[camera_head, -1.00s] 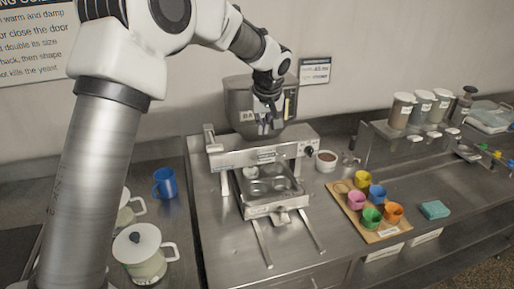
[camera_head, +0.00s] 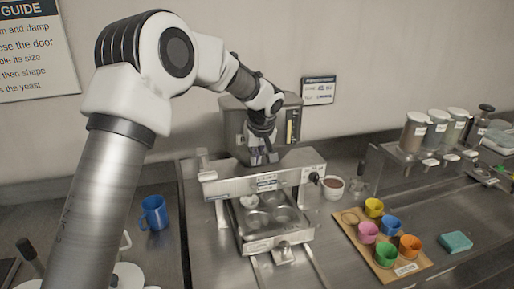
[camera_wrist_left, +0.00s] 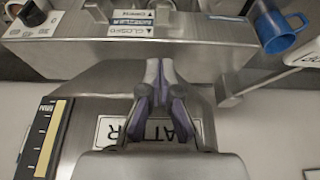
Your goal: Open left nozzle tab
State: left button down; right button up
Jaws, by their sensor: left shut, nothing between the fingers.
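The steel dough machine has a tank (camera_head: 235,125) with a sight gauge and a front bar (camera_head: 230,186) below it. Labels with arrows, one reading CLOSED, sit mid-bar; they show upside down in the left wrist view (camera_wrist_left: 130,30). Small metal tabs (camera_wrist_left: 97,12) stick out past the labels in that view; which is the left nozzle tab, I cannot tell. My left gripper (camera_head: 264,160) points down in front of the tank, just above the bar. In the left wrist view its purple-padded fingers (camera_wrist_left: 160,66) are shut and empty, close to the bar's top edge. My right gripper is out of view.
A pan with round cups (camera_head: 268,243) sits below the bar. A blue mug (camera_head: 154,213) stands left. Right are a brown-filled bowl (camera_head: 333,187), a tray (camera_head: 368,252) of coloured cups, a teal sponge (camera_head: 456,242) and a canister rack.

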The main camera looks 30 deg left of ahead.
aim_at(255, 186)
pick_arm(q)
notch_tip(255, 186, down, 7)
jog(key=p, duration=0.2)
jog(key=shift+a+p, duration=0.1)
jog(key=shift+p, duration=0.2)
jog(key=shift+f, duration=0.3)
jog(key=shift+s+d, duration=0.25)
